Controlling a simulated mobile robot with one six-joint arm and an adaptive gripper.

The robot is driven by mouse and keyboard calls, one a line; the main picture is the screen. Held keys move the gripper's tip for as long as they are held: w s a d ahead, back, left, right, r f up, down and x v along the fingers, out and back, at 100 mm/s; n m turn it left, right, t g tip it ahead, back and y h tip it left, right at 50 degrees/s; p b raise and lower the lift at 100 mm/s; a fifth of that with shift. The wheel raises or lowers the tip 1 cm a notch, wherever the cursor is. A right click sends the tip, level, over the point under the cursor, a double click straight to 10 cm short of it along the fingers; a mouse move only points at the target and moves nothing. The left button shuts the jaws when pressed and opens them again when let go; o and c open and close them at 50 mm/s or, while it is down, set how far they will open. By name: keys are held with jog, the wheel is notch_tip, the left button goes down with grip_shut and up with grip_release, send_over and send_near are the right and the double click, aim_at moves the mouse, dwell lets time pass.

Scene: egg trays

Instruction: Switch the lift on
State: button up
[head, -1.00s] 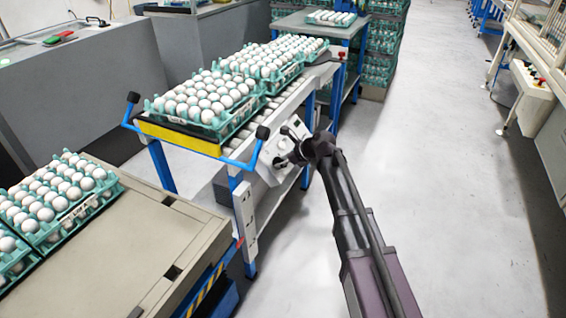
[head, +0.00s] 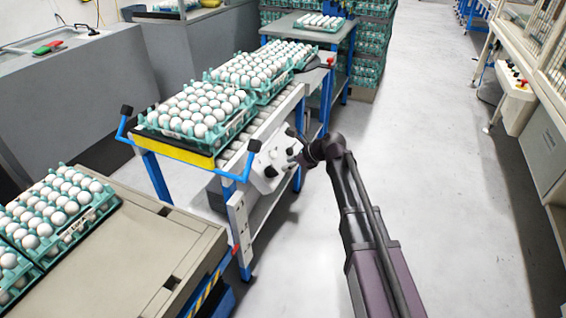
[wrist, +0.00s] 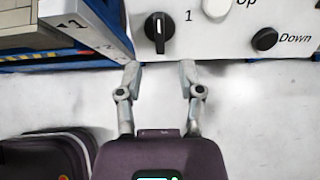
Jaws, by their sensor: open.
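The lift's control box (head: 268,167) is a white panel on the side of the roller table. In the wrist view its panel (wrist: 203,42) carries a black rotary switch (wrist: 158,31), its grip roughly upright, with a "1" to its right. In the head view my gripper (head: 302,154) is beside the box, partly hard to make out.
Egg trays (head: 190,125) stand on the roller table with a blue handle frame. A beige conveyor (head: 125,250) with more trays is at lower left. Open floor (head: 430,200) lies to the right, with a machine (head: 520,100) beyond it.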

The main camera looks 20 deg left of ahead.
jog(key=shift+d+r, duration=0.4)
jog(key=shift+d, duration=0.05)
jog(key=m, duration=3.6)
jog(key=shift+a+f, duration=0.15)
